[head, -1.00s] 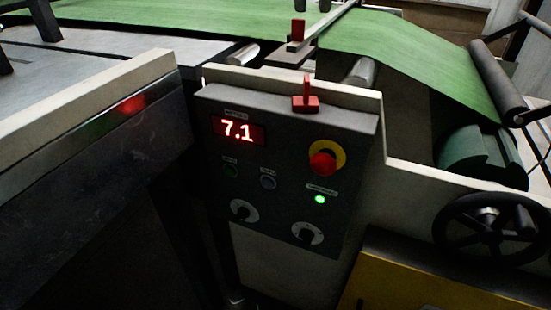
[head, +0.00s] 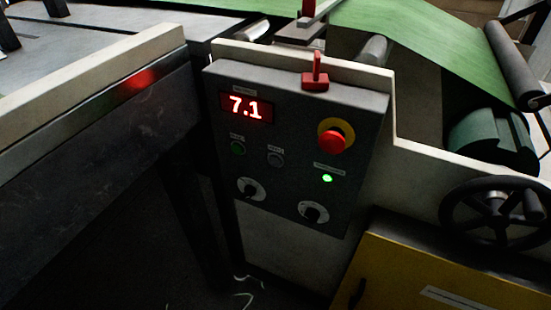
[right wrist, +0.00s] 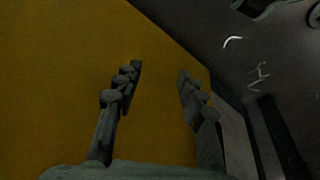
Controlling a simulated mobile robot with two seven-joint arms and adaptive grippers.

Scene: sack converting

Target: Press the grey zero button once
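The grey zero button (head: 275,159) is a small round button on the dark control panel (head: 290,196), right of a green button (head: 238,149) and below the red display (head: 246,107), which reads 7.1. No gripper is near it in the head view. My right gripper (right wrist: 160,75) shows in the right wrist view with its two fingers apart and nothing between them. A yellow surface lies behind the fingers. My left gripper is not in view.
A red emergency stop (head: 331,140) on a yellow ring, a lit green lamp (head: 327,178) and two knobs (head: 251,189) share the panel. A red handle (head: 316,75) stands on top. A yellow cabinet (head: 415,270) and handwheel (head: 495,212) are at the right.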

